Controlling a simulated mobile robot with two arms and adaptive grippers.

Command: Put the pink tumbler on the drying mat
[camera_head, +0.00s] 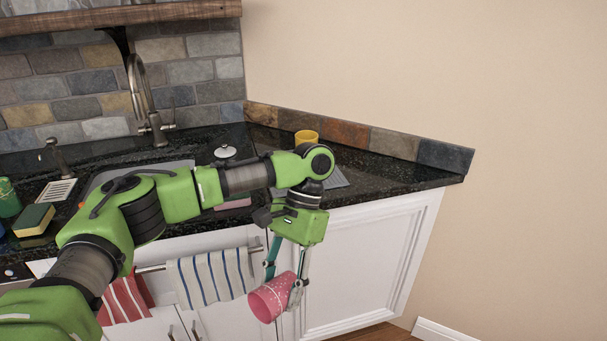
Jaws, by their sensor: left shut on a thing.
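My left gripper (284,276) is shut on the pink tumbler (267,300), a pink cup with light dots. It holds the tumbler tilted, in front of the white cabinet and below the level of the countertop. A grey flat piece (336,179), which looks like the drying mat, lies on the dark counter behind my left arm. Most of it is hidden by the arm. My right gripper is not in view.
A yellow cup (306,138) stands on the dark counter (400,176) near the back wall. A sink (100,180), a tap (150,110) and a sponge (34,219) are to the left. A striped towel (208,278) hangs on a rail in front of the cabinet.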

